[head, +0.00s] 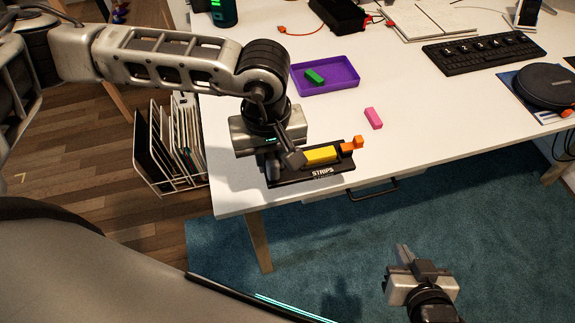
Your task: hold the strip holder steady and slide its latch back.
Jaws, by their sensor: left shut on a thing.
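The strip holder (321,173) is a black tray marked "STRIPS" near the front edge of the white desk. A yellow bar (321,155) lies along it. An orange latch piece (352,145) sits at its right end. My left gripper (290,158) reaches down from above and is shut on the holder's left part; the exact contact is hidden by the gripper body. My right gripper (404,254) is low in front of the desk, over the blue rug, apart from the holder. Its finger gap is too small to judge.
A purple tray (345,86) holding a green block (314,76) lies behind the holder. A pink block (373,118) lies to the right on clear desk. A keyboard (480,52) and a dark round case (545,85) are further right. A file rack (170,150) stands left of the desk.

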